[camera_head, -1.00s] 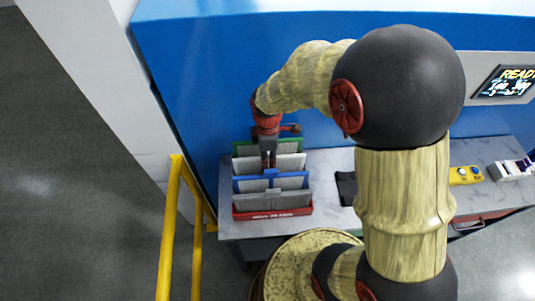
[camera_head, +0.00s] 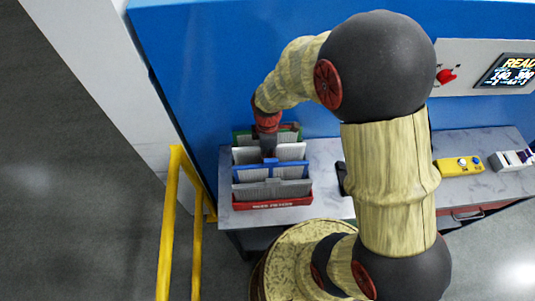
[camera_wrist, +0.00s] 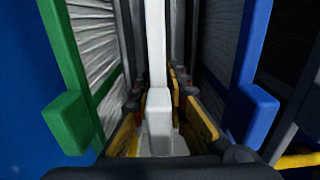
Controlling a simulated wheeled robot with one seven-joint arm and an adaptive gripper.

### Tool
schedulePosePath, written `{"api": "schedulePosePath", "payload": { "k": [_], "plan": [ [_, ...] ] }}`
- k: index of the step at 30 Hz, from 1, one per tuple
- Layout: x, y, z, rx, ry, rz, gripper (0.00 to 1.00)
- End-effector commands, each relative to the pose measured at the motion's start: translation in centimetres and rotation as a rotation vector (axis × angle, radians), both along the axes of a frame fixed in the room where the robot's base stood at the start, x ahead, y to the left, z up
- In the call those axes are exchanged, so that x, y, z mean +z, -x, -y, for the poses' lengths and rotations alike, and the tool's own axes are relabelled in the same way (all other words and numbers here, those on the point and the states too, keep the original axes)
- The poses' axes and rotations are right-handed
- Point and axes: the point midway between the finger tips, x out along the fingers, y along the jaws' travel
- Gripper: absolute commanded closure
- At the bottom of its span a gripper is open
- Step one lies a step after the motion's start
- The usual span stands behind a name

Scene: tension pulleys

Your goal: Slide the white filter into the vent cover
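The white filter (camera_head: 292,152) stands upright in the red rack (camera_head: 282,203), between the green filter (camera_head: 288,127) and the blue filter (camera_head: 290,171). My gripper (camera_head: 269,150) is down at the middle of the white filter in the head view. In the wrist view, the yellow-padded fingers of my gripper (camera_wrist: 165,125) are on both sides of the white filter's tab (camera_wrist: 159,108). They look apart, with gaps beside the tab. The green filter (camera_wrist: 68,122) is at left and the blue filter (camera_wrist: 251,110) at right. I cannot make out the vent cover.
A grey filter (camera_head: 285,188) stands at the rack's front. The rack is on a marble-look counter (camera_head: 328,180) against a blue machine wall (camera_head: 200,70). A yellow railing (camera_head: 170,220) stands at left. A yellow button box (camera_head: 460,166) is farther right on the counter.

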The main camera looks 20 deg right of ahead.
Motion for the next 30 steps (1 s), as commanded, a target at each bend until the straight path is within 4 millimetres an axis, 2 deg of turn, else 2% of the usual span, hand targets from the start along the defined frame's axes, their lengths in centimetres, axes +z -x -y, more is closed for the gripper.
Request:
{"api": "schedulePosePath", "payload": {
  "k": [7, 30],
  "plan": [
    [0.00, 0.00, 0.00, 0.000, 0.000, 0.000, 1.00],
    [0.78, -0.01, 0.00, 0.000, 0.000, 0.000, 1.00]
  ]
}}
